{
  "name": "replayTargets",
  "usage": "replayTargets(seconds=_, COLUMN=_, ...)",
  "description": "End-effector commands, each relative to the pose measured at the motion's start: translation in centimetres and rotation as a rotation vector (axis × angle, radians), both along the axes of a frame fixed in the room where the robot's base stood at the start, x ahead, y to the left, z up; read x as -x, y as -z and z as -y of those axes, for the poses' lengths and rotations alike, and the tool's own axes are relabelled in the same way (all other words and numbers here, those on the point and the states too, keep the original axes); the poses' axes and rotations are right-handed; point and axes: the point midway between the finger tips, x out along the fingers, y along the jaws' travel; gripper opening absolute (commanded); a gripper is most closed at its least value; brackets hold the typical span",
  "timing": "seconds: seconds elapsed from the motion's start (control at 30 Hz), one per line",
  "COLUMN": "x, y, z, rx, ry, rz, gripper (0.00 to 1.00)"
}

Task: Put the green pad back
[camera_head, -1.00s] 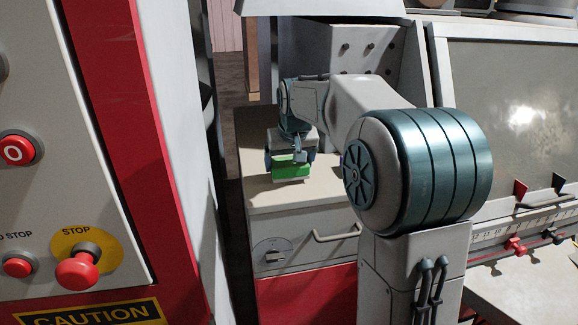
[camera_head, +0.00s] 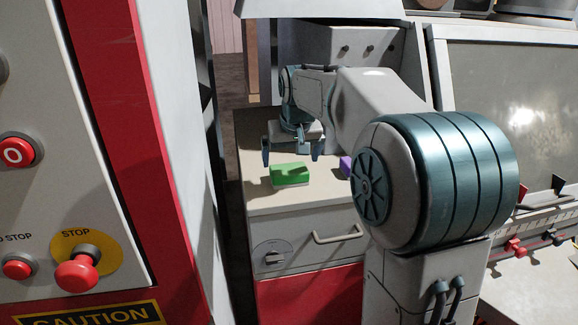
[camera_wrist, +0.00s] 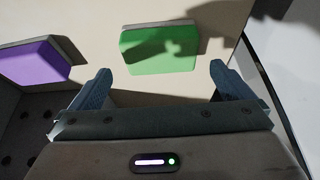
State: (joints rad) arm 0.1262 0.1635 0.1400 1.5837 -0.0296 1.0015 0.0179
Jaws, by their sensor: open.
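The green pad (camera_head: 290,174) lies on the beige cabinet top (camera_head: 262,196), near its front left part. It also shows in the wrist view (camera_wrist: 160,51), ahead of the fingertips, with a shadow across it. My gripper (camera_head: 292,158) is open and empty behind and above the pad. In the wrist view the two fingers (camera_wrist: 158,80) are spread wide, with the pad beyond the gap between them and apart from both.
A purple pad (camera_head: 346,166) lies to the right on the same top, partly hidden by my arm; it shows at the left of the wrist view (camera_wrist: 38,62). A grey panel (camera_head: 362,50) stands behind. A red and white machine (camera_head: 120,130) is at the left.

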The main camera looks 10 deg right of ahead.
Motion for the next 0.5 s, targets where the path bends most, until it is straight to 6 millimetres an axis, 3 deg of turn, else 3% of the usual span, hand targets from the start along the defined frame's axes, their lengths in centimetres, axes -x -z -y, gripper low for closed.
replayTargets(seconds=0.2, x=1.7, y=-4.2, z=0.0, rx=-0.001, ry=0.001, rz=0.003, gripper=1.0)
replayTargets(seconds=0.5, x=2.7, y=-6.4, z=0.0, rx=-0.001, ry=0.0, rz=0.0, gripper=1.0)
